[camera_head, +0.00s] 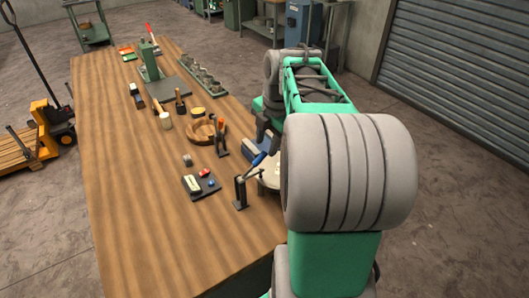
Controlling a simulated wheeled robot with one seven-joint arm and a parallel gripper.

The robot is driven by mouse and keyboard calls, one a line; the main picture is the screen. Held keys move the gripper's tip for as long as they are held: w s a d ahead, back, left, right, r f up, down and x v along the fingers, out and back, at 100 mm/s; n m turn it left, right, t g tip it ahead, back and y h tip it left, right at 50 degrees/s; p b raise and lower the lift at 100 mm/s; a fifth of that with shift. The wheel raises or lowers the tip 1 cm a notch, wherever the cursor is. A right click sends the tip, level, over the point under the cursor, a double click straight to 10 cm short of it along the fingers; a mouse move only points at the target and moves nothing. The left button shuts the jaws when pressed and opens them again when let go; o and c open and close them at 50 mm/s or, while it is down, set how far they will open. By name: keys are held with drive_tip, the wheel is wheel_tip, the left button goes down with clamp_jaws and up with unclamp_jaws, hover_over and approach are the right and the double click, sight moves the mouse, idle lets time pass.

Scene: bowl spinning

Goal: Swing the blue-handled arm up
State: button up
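The blue-handled arm (257,160) slants up to the right from a dark post (240,192) near the right edge of the wooden table. Its blue grip lies close beside my own arm. My gripper (263,134) is just above and behind the blue grip, pointing down. A gap or contact between them cannot be made out. My gripper is small and dark here, and my arm hides part of this area, so its opening does not show.
A wooden bowl (197,133) and an upright orange-topped tool (220,146) stand left of my gripper. A dark tray (201,185) with small items lies nearer. A pale round thing (268,184) is partly hidden by my arm. The table's front left is clear.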

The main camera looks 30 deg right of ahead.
sight(265, 151)
drive_tip(key=x, duration=0.5)
drive_tip(key=shift+f+p, duration=0.1)
drive_tip(key=shift+p, duration=0.3)
clamp_jaws()
idle(1.0)
